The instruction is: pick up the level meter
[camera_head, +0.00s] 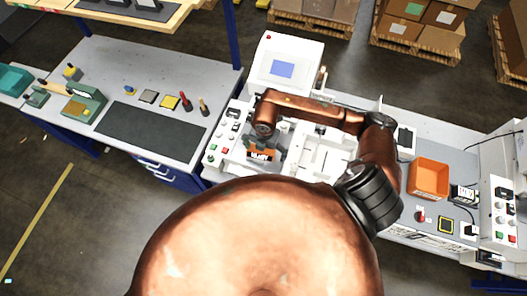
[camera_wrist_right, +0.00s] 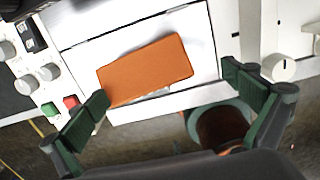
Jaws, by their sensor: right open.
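An orange block (camera_wrist_right: 147,70), which appears to be the level meter, lies on a white machine surface in the right wrist view. It is slightly tilted in the picture. In the head view its orange face (camera_head: 262,155) shows partly under my right gripper (camera_head: 260,143). In the wrist view my right gripper (camera_wrist_right: 166,86) is open and empty, its green fingers spread wide. The left fingertip overlaps the block's lower left corner in the picture; the right one is clear of it. I cannot tell whether they touch. My left gripper is not in view.
A white plotter-like machine with a screen (camera_head: 282,69) stands behind. A control panel with knobs and buttons (camera_head: 228,135) is left of the block. An orange bin (camera_head: 428,180) sits at right. A workbench with a dark mat (camera_head: 150,131) and small tools is at left.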

